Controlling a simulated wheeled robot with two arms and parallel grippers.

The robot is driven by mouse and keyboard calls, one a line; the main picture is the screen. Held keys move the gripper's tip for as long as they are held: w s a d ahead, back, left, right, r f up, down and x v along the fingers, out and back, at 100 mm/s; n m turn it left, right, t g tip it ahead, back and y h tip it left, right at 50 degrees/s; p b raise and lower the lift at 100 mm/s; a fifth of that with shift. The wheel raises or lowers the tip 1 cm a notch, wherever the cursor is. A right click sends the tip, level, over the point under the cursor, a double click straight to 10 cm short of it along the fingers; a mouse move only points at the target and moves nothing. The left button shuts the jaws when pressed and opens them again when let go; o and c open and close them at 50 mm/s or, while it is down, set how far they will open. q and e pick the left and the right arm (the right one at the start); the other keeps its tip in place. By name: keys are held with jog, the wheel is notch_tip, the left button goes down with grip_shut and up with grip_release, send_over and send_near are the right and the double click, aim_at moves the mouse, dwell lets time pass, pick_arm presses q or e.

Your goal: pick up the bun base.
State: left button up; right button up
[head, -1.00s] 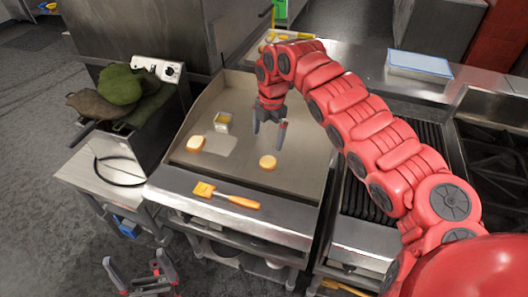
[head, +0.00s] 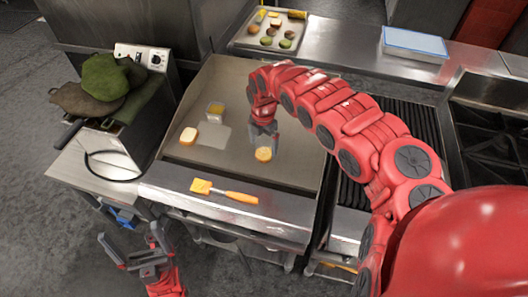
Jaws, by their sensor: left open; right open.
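I cannot tell for sure which is the bun base. My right gripper (head: 263,138) is open and points down just above and behind the right bun piece. Its fingers are partly hidden by the arm, and contact cannot be made out. My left gripper (head: 128,236) is open and empty, low in front of the counter at the lower left.
An orange-handled brush (head: 226,192) lies on the front ledge. A tray (head: 288,41) with several food pieces is at the back. A dark ribbed grill (head: 415,115) adjoins right.

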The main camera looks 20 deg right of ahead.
aim_at(264, 153)
jog(key=shift+f, duration=0.3)
jog(key=f+p, duration=0.1)
jog(key=f, duration=0.1)
jog(key=w+f, duration=0.1)
jog(key=f, duration=0.1)
jog(key=shift+d+p, duration=0.15)
jog(key=shift+p, duration=0.2)
jog(key=shift+s+d+f, duration=0.1)
jog(key=shift+s+f, duration=0.05)
jog(key=shift+f, duration=0.3)
jog(key=shift+c, duration=0.3)
jog(key=c, duration=1.1)
jog(key=shift+r, duration=0.1)
